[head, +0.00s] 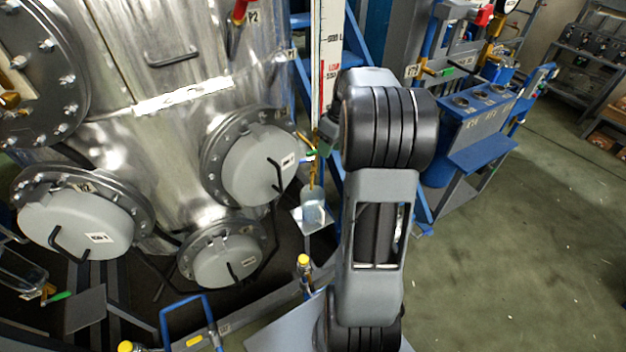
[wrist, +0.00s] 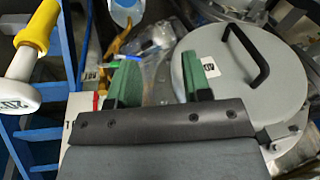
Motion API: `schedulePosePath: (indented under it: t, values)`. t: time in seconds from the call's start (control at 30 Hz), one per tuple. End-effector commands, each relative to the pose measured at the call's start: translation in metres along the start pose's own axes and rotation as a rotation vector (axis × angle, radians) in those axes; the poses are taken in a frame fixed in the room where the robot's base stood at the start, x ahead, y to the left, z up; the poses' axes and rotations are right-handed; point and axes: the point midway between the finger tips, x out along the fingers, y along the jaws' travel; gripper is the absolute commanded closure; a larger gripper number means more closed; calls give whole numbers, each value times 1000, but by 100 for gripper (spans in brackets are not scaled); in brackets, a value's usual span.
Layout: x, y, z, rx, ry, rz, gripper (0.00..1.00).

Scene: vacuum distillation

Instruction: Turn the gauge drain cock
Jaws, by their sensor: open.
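The gauge (head: 330,45), a tall white scale board with red marks, stands left of my arm in the head view. The drain cock (head: 312,153) is at its foot, a small brass fitting with a green handle. A clear vessel (head: 313,206) sits below it on a small shelf. In the wrist view brass parts of the cock (wrist: 118,40) show just beyond the left fingertip, with a bit of green beside them. My gripper (wrist: 161,80) is open, its green fingertips apart with nothing clearly held between them. In the head view my arm hides most of the gripper.
A large steel vessel (head: 160,95) with round grey hatches stands to the left; one hatch (wrist: 240,75) is close to the right finger. Blue frame steps (wrist: 60,65) lie left in the wrist view, near a yellow-and-white handle (wrist: 30,50). Open floor (head: 510,250) lies right.

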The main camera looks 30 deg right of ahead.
Motion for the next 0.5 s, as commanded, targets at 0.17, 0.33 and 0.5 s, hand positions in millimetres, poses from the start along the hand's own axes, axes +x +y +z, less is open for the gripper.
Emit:
schedulePosePath:
  t: [0.17,0.33,0.5]
  values:
    - [10,-36,8,153,-14,54,55]
    - [16,-65,17,265,-12,101,55]
    - [21,-89,23,314,0,133,55]
